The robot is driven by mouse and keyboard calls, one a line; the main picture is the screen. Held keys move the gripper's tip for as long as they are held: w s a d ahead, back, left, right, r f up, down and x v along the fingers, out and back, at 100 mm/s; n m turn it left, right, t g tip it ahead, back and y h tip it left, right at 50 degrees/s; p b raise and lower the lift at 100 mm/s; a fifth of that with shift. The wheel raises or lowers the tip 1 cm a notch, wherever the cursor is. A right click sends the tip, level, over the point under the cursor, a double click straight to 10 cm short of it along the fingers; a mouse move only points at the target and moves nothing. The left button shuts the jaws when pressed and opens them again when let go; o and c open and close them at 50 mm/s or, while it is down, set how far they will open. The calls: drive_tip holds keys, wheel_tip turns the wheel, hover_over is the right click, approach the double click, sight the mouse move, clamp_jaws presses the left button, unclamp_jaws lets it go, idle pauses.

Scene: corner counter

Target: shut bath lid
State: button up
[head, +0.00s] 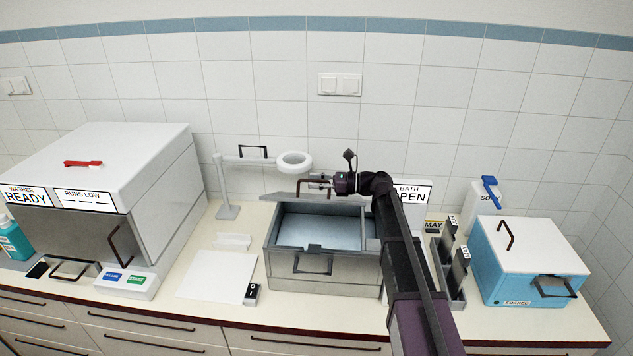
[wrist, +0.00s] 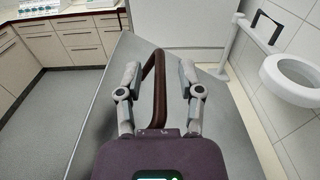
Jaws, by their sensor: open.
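The bath (head: 325,280) is a grey metal box in the middle of the counter in the head view, with pale blue water (head: 318,232) inside. Its grey lid (head: 292,197) is raised at the back edge, seen nearly edge-on and partly hidden by my arm. My gripper (head: 313,186) is over the lid's raised edge. In the wrist view my gripper (wrist: 159,72) is open, with a dark brown bar handle (wrist: 155,95) on the grey lid panel (wrist: 215,120) between its fingers. Whether either finger touches the handle I cannot tell.
A sign reading BATH and OPEN (head: 413,192) stands behind, partly hidden by my arm. A white ring on a stand (head: 293,162) is close behind left. The washer (head: 140,165) is at the left, a blue box (head: 520,265) at the right. A white sheet (head: 217,277) lies left of the bath.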

clamp_jaws()
drive_tip(key=shift+s+a+f, duration=0.1)
